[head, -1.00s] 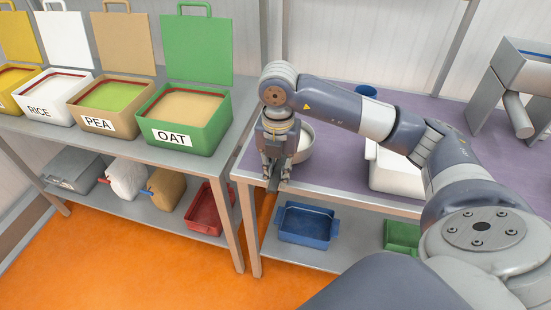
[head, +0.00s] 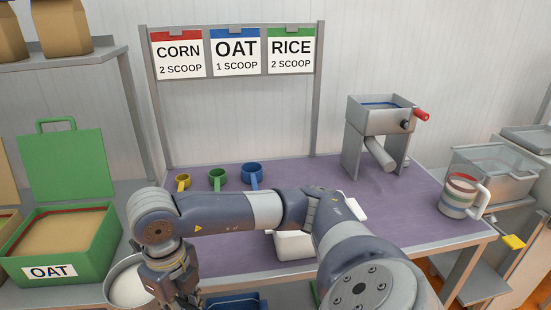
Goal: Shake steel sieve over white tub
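A round grey-rimmed bowl with a pale inside, which looks like the steel sieve (head: 128,289), is at the lower left, beside my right gripper (head: 182,300) and partly behind it. The gripper appears shut on its handle, but the fingertips and handle are at the bottom edge and hard to see. The white tub (head: 293,246) stands on the purple table, right of the gripper and mostly hidden behind my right forearm. The sieve is apart from the tub, to its left. My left gripper is out of view.
The green OAT bin (head: 75,238) stands left of the sieve. Yellow (head: 182,182), green (head: 217,180) and blue (head: 252,175) scoops sit at the table's back. A steel mill (head: 378,125) and striped mug (head: 459,195) are to the right. A recipe board (head: 235,52) stands behind.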

